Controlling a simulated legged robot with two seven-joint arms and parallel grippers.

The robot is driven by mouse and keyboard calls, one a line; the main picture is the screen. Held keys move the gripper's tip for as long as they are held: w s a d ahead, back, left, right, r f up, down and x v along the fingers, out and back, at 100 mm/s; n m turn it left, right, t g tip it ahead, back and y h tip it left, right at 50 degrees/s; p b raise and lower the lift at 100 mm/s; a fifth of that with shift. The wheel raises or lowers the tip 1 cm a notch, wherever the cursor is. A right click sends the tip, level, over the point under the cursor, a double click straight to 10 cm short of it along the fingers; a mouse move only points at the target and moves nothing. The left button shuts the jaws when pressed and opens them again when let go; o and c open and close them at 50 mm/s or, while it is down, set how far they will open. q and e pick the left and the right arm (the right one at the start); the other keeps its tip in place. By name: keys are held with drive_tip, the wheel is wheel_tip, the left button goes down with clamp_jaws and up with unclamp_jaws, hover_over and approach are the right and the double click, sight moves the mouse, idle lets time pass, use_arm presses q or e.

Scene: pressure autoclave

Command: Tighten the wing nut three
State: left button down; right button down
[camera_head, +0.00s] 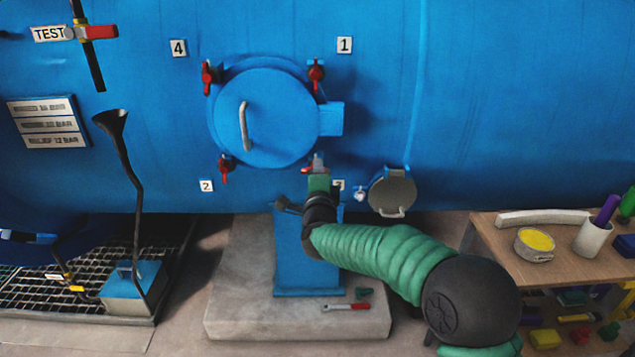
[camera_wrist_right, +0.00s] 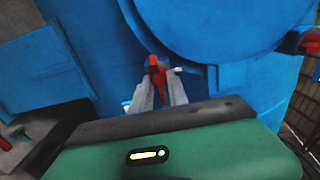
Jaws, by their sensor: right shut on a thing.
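The round blue hatch (camera_head: 262,118) with a curved grey handle is closed on the blue vessel wall. Red wing nuts sit around its rim: one by label 4 (camera_head: 208,78), one by label 1 (camera_head: 316,76), one by label 2 (camera_head: 226,168). Wing nut three (camera_head: 308,169) is at the lower right, by a label partly hidden behind my arm. My right gripper (camera_head: 318,166) is at this nut. In the right wrist view its fingers (camera_wrist_right: 158,88) are closed around the red wing nut (camera_wrist_right: 157,66). My left gripper is not in view.
A small round grey cover (camera_head: 392,192) hangs right of my right gripper. A wooden table (camera_head: 505,240) with a yellow-filled bowl and a cup is at right.

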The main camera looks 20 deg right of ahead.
drive_tip(key=shift+a+f+m+b, duration=0.1)
drive_tip(key=shift+f+m+b, duration=0.15)
drive_tip(key=shift+m+b, duration=2.65)
drive_tip(key=shift+a+f+m+b, duration=0.15)
drive_tip(key=shift+f+m+b, duration=0.1)
drive_tip(key=shift+m+b, duration=2.65)
drive_tip(key=shift+a+f+m+b, duration=0.1)
drive_tip(key=shift+f+m+b, duration=0.15)
drive_tip(key=shift+m+b, duration=2.65)
drive_tip(key=shift+r+m, duration=0.1)
drive_tip(key=shift+m, duration=0.3)
drive_tip(key=c, duration=1.3)
unclamp_jaws()
drive_tip(key=shift+w, duration=0.15)
drive_tip(key=shift+r+p, duration=0.15)
drive_tip(key=shift+p, duration=0.15)
